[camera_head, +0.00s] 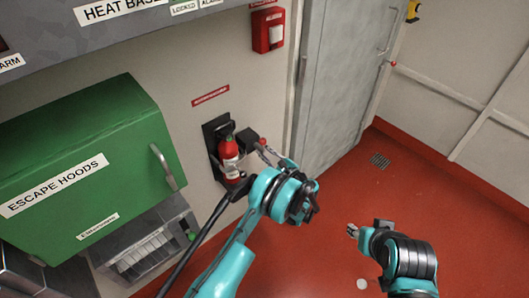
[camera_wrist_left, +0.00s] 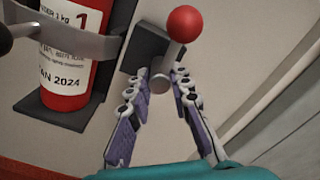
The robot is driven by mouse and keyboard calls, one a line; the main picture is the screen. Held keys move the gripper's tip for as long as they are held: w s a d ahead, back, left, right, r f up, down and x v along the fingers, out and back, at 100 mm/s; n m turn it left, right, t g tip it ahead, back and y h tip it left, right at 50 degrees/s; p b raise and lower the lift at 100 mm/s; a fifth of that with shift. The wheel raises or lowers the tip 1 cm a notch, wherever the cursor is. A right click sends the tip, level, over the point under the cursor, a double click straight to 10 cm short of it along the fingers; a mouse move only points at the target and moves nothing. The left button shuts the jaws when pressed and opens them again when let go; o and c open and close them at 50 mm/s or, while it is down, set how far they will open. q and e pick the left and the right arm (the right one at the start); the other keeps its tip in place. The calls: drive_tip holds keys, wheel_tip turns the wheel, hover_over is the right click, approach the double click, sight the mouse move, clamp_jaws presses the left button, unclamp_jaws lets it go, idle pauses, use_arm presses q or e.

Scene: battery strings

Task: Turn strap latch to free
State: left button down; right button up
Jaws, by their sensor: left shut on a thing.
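The strap latch is a short grey lever with a red ball knob (camera_wrist_left: 184,23), set on a dark block (camera_wrist_left: 146,47) on the wall. In the left wrist view the knob points up and slightly right. My left gripper (camera_wrist_left: 160,78) is shut on the grey lower part of the latch, a finger on each side. In the head view the left gripper (camera_head: 264,151) is at the latch, right of the red fire extinguisher (camera_head: 229,160). A grey strap (camera_wrist_left: 80,40) crosses the extinguisher, which sits upright in a black bracket. My right gripper (camera_head: 352,230) hangs over the floor, its fingers too small to judge.
A green escape hood cabinet (camera_head: 90,150) with a handle stands at the left. A grey door (camera_head: 340,80) is right of the extinguisher, and a red call box (camera_head: 268,30) is above. The red floor (camera_head: 400,200) at the right is mostly clear.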

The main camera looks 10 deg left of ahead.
use_arm(q)
drive_tip(key=shift+f+m, duration=0.1)
drive_tip(key=shift+m, duration=0.4)
drive_tip(key=c, duration=1.4)
unclamp_jaws()
drive_tip(key=shift+o, duration=0.2)
drive_tip(key=shift+d, duration=0.15)
drive_tip(key=v, duration=1.2)
